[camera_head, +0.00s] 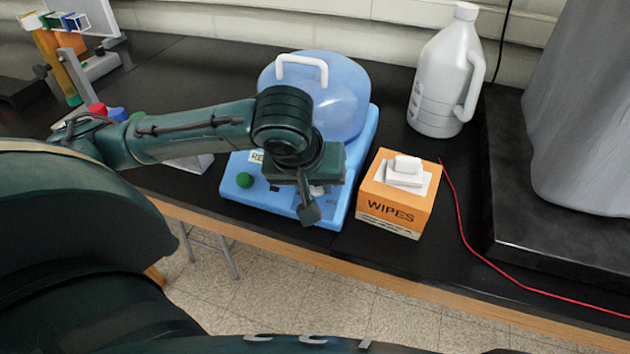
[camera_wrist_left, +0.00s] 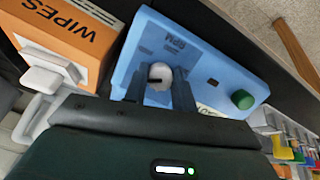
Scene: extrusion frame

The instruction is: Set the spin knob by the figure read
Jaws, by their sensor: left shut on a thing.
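A blue centrifuge (camera_head: 233,207) with a domed clear lid (camera_head: 350,98) and white handle stands on the black bench. In the left wrist view its blue front panel (camera_wrist_left: 210,50) carries an RPM label, a green button (camera_wrist_left: 242,99) and a white round knob (camera_wrist_left: 160,74) with a dark pointer mark. My left gripper (camera_head: 312,205) is at the panel's right part, and in the left wrist view its fingers (camera_wrist_left: 168,90) are shut on the knob's sides. The arm hides most of the knob in the head view. A label beside the green button is partly covered, so its figure cannot be read.
An orange wipes box (camera_head: 395,200) stands close right of the centrifuge. A white jug (camera_head: 443,75) is behind it, and a red cable (camera_head: 470,240) runs along the bench at right. A rack with coloured caps (camera_head: 98,110) is at left.

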